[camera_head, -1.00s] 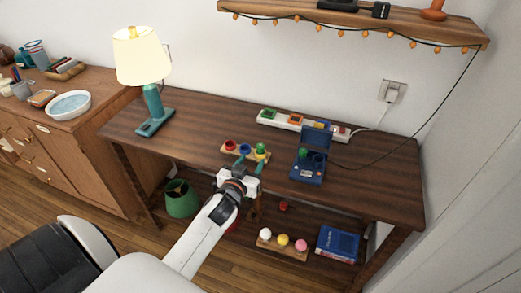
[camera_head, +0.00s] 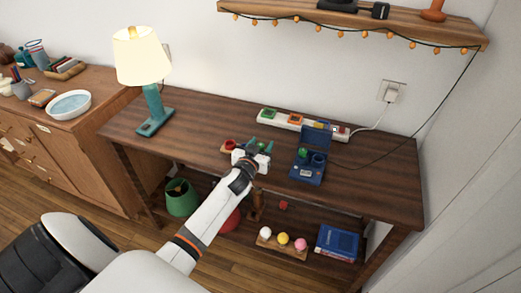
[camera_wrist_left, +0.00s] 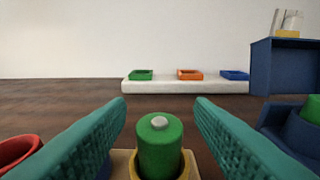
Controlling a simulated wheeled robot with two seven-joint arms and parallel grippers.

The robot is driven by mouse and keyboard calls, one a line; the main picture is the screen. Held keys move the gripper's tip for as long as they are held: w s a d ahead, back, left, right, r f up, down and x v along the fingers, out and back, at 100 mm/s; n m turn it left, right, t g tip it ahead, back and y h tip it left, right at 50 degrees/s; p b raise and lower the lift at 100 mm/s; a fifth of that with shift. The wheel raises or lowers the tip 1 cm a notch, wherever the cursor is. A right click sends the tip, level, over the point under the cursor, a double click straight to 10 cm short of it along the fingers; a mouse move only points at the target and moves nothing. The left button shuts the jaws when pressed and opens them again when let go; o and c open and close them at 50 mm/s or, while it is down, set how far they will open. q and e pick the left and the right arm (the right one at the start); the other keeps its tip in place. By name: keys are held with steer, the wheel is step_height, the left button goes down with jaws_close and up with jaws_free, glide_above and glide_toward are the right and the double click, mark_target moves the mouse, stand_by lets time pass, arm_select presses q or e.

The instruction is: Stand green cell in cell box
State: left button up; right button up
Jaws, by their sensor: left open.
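In the left wrist view a green cell (camera_wrist_left: 160,150) with a pale tip stands upright in a yellow ring on a wooden rack (camera_wrist_left: 122,160). My left gripper (camera_wrist_left: 160,108) is open, its teal fingers on either side of the cell, apart from it. The blue cell box (camera_head: 307,173), lid up, stands to the right. A green piece (camera_head: 303,153) stands in its left holder; the other holder looks empty. The right gripper is out of view.
A white strip (camera_head: 290,121) with coloured sockets lies behind the box. A teal lamp (camera_head: 153,110) stands at the table's left. A black cable crosses the table to the right. The tabletop between lamp and rack is clear.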

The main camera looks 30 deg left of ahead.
arm_select(q)
steer(key=shift+c, duration=0.6)
steer(key=c, duration=0.9)
jaws_close()
